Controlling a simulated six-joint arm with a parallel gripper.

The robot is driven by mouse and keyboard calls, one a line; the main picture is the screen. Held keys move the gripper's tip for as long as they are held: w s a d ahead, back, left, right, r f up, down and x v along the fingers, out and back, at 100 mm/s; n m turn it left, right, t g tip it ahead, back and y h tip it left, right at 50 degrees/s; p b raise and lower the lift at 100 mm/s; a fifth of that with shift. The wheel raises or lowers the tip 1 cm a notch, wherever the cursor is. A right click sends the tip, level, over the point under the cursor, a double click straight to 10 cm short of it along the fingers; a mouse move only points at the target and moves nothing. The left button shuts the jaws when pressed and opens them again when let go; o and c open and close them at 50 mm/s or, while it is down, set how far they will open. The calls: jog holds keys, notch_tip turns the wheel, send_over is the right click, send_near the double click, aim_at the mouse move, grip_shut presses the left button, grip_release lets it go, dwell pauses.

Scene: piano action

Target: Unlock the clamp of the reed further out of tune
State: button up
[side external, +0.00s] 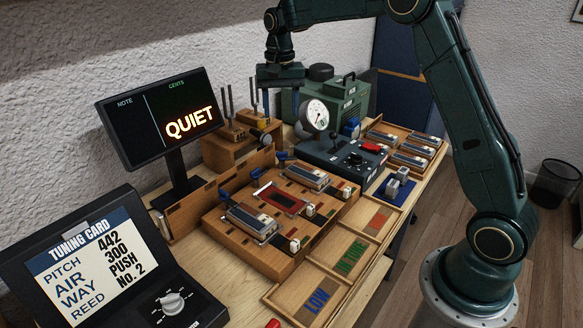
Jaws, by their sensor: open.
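The wooden reed bench (222,232) stands mid-table in the side external view. Two grey metal reed units sit on it, a near one (252,222) and a far one (307,177), with a dark red-edged slot (280,199) between them. Blue levers, one of them here (256,173), line its back edge; small white-topped parts (294,244) line its front edge. I cannot tell which are clamps or whether they are locked. The meter screen (165,118) reads QUIET, with no note or cents value. My gripper (281,112) is open and empty, high behind the bench, fingers pointing down.
The tuning card (85,262) reads pitch 442, air 300, way push, reed No. 2. Tuning forks (229,105) and a dial gauge (315,115) stand behind, near my gripper. A control box (345,158) and a rack of units (405,148) lie right; labelled trays (318,300) lie in front.

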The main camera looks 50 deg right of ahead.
aim_at(282, 152)
notch_tip(282, 152, down, 12)
dwell(0.6)
jog(key=c, duration=1)
